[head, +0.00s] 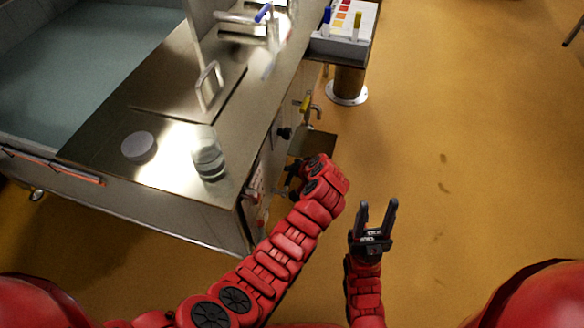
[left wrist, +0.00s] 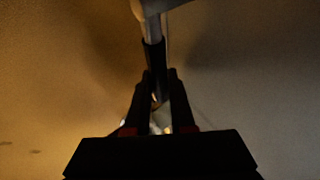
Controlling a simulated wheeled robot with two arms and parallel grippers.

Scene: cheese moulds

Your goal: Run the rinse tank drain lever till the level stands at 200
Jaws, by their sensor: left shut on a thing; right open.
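My left gripper (head: 291,181) is low beside the bench's right side, partly hidden by my red wrist in the head view. In the left wrist view its fingers (left wrist: 160,88) are shut on the black grip of a lever (left wrist: 154,55), whose pale metal part runs up to the top edge. The lever itself is hidden in the head view. My right gripper (head: 375,220) is open and empty over the bare floor. A tank of bluish water (head: 75,75) stands at the upper left; I cannot tell whether it is the rinse tank. No level reading is legible.
A grey tray (head: 340,48) stands beyond. Floor to the right is clear.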

